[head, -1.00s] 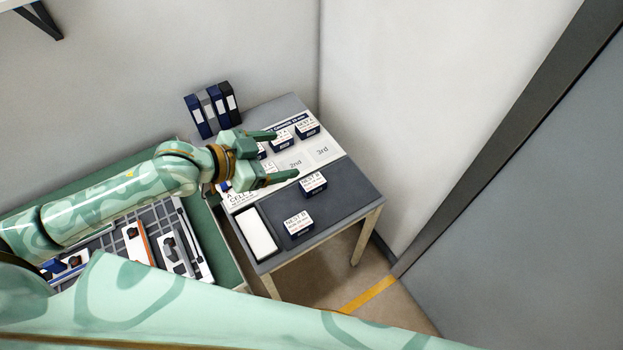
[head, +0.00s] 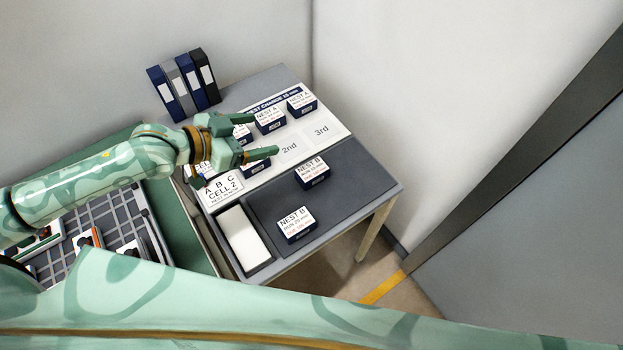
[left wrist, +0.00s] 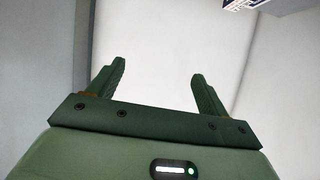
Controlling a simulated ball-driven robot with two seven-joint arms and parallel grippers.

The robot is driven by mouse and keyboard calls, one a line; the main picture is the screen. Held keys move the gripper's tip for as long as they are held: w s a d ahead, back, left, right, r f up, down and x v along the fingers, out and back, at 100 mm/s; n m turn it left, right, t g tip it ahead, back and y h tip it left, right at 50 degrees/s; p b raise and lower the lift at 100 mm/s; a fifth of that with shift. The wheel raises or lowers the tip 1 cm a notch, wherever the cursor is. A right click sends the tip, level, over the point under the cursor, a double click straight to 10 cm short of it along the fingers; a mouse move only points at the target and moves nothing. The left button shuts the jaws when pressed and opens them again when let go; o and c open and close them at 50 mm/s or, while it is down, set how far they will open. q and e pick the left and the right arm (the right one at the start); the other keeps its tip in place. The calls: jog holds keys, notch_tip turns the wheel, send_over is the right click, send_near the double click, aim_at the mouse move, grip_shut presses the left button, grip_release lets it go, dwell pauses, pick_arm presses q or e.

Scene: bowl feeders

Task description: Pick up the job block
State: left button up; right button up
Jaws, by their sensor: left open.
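Several white-topped, dark blue job blocks are in the head view. Two marked NEST B lie on the dark mat: one at the back (head: 312,173), one nearer the front (head: 296,225). Others stand on the white board, including one marked NEST A (head: 270,119) and one at its far right (head: 301,102). My left gripper (head: 265,135) is open and empty over the board, in front of some blocks and partly hiding them. In the left wrist view its two fingers (left wrist: 158,85) stand apart with only pale wall between them. My right gripper is not in view.
The board (head: 322,130) has empty spaces marked 2nd and 3rd. A white pad in a tray (head: 242,240) lies at the table's front left. Binders (head: 183,85) stand at the back left. A gridded rack (head: 100,222) is lower left. Walls close in behind.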

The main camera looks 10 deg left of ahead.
pick_arm(q)
jog(key=b, duration=1.4)
send_near(309, 171)
jog(key=shift+g, duration=0.4)
jog(key=b+x, duration=0.1)
jog(key=x, duration=0.1)
jog(key=b+x, duration=0.1)
jog(key=x, duration=0.3)
jog(key=shift+w+d+r+b, duration=0.1)
jog(key=shift+w+r+b, duration=0.15)
jog(key=shift+b, duration=0.15)
jog(key=b+x, duration=0.2)
jog(key=x, duration=0.3)
jog(key=shift+f, duration=0.2)
jog(key=shift+r, duration=0.1)
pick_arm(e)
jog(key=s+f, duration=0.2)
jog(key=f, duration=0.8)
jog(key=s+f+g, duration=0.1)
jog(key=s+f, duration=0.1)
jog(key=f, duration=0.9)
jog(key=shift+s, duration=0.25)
pick_arm(q)
jog(key=c, duration=1.1)
